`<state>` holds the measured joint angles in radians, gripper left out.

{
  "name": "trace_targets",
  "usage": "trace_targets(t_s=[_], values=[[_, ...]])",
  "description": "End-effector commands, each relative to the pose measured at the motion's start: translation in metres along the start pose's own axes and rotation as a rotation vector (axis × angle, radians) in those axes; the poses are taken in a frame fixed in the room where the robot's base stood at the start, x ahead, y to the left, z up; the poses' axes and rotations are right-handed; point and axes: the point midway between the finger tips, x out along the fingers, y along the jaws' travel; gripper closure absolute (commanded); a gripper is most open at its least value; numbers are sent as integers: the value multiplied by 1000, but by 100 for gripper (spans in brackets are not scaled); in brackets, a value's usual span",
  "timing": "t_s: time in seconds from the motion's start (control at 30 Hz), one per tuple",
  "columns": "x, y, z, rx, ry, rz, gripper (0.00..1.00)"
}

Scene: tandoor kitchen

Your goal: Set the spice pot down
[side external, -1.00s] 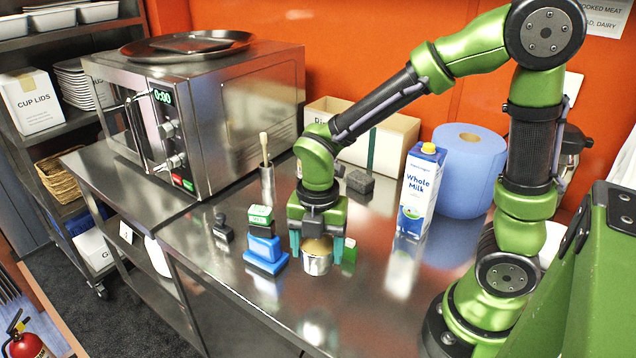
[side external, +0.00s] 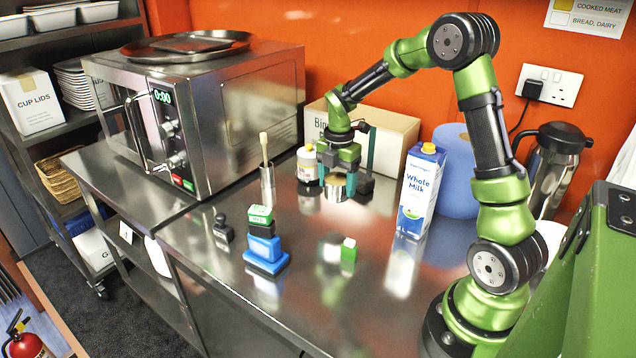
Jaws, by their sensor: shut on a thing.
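The spice pot (side external: 335,190) is a small silvery pot with a tan top, toward the back of the steel counter (side external: 320,290). My gripper (side external: 337,182) points down, with its fingers on either side of the pot, shut on it. The fingers and palm hide part of the pot. I cannot tell whether its base touches the counter.
Behind is a cardboard box (side external: 392,140). A milk carton (side external: 418,190) and blue roll (side external: 456,170) stand right.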

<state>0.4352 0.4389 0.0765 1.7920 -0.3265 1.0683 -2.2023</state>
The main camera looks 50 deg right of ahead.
Motion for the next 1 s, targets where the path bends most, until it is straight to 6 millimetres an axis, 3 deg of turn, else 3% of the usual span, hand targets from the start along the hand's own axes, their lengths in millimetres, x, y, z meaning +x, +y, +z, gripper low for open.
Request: trace_targets(t_s=[0.1, 0.5, 0.9, 0.93, 1.0], values=[[21, 0, -1, -1, 1, -3, 62], [67, 0, -1, 1, 0, -1, 62], [72, 0, 0, 1, -1, 1, 62], [72, 0, 0, 1, -1, 1, 29], [72, 0, 0, 1, -1, 2, 18]])
